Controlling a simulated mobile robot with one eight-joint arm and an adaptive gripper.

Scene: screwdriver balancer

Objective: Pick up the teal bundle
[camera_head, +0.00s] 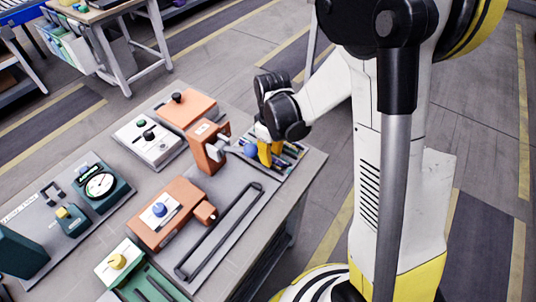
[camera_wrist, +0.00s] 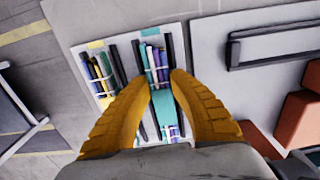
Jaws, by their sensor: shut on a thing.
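The teal bundle (camera_wrist: 165,105) is a group of long thin pieces, teal with some blue and purple, with pale bands around it. In the wrist view it lies between the two yellow fingers of my gripper (camera_wrist: 165,78), which are closed in on its sides. It appears still at the pale tray (camera_wrist: 88,47); I cannot tell whether it is lifted. In the head view my gripper (camera_head: 266,153) points down over the tray at the table's far right corner, and hides most of the bundle.
Another bundle with yellow and blue pieces (camera_wrist: 103,75) lies left of the fingers. An orange device (camera_head: 208,147) with a blue knob (camera_head: 250,150) nearby stands close to my gripper. A dark bar handle (camera_head: 220,230) and another orange box (camera_head: 172,212) are nearer.

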